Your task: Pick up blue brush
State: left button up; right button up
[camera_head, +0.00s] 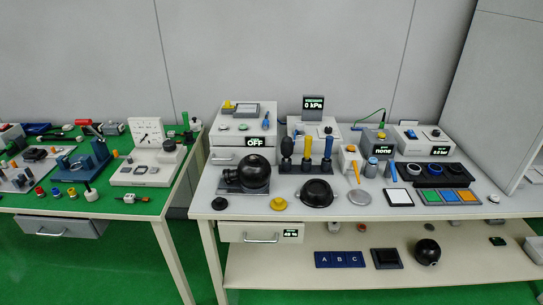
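A blue-handled tool (328,148), which looks like the blue brush, stands upright in a dark rack (305,170) on the right-hand table. It is the rightmost in the rack, beside a yellow-handled tool (308,147) and a black one (286,147). Its lower end is hidden in or behind the rack, and it is too small to make out bristles. Neither of my grippers is in view.
A black spherical device (256,172) stands left of the rack, and a black bowl-like part (317,192) lies in front. An orange-handled tool (356,170) is to the right. Instrument boxes line the back. A second table (110,205) with a green top stands left.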

aim_at(329, 139)
jog(key=i+l+u, duration=0.4)
jog(key=l, duration=0.2)
jog(key=i+l+u, duration=0.2)
jog(key=l+u, duration=0.2)
jog(key=l, duration=0.25)
